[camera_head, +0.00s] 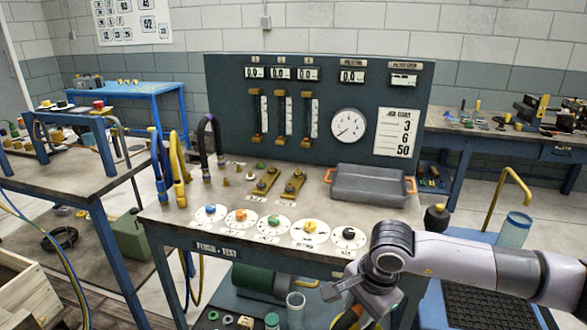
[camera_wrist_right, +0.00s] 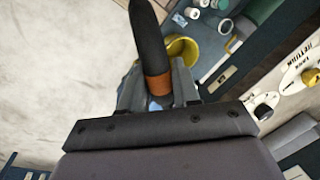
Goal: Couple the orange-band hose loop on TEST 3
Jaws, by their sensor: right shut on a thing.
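My right gripper (camera_head: 362,306) is low in front of the bench's right front corner. In the right wrist view the same gripper (camera_wrist_right: 158,98) is shut on a thick black hose loop (camera_wrist_right: 148,38) at its orange band (camera_wrist_right: 159,86). The rest of the loop runs out of that picture. The flush-and-test bench (camera_head: 165,218) has brass fittings (camera_head: 293,185) on its top, below the flow tubes; the numbers at the fittings are too small to read. The third flow tube (camera_head: 307,118) is rightmost of the three on the panel. My left gripper is not in view.
Blue (camera_head: 157,165), yellow (camera_head: 179,170) and black purple-banded (camera_head: 209,145) hoses stand at the bench's left. A row of coloured knobs (camera_head: 274,222) lines the front. A grey tray (camera_head: 370,185) fills the right back. A yellow bucket (camera_wrist_right: 184,50) is near the held hose.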

